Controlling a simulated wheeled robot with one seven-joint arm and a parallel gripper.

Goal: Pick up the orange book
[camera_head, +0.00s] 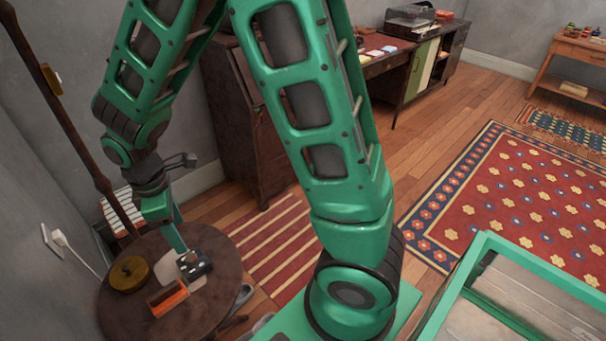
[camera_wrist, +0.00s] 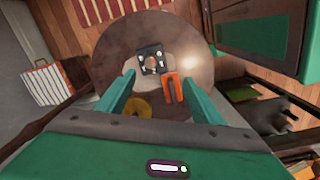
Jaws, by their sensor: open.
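The orange book (camera_head: 168,299) is on the round dark wooden table (camera_head: 215,312), near its front. In the wrist view the orange book (camera_wrist: 173,88) appears as a U shape, close to the inner side of the right finger. In the head view my gripper (camera_head: 178,242) hangs over the back part of the table, behind the book. In the wrist view my gripper (camera_wrist: 160,77) is open, with nothing held between its two green fingers. The gap between the fingertips and the book is hard to judge.
A small black item with light pieces (camera_head: 195,264) stands behind the book. A round yellow-brown pot (camera_head: 129,273) stands to its left. A dark wooden pole (camera_head: 62,110) and the wall are left of the table. A dark cabinet (camera_head: 240,125) stands behind.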

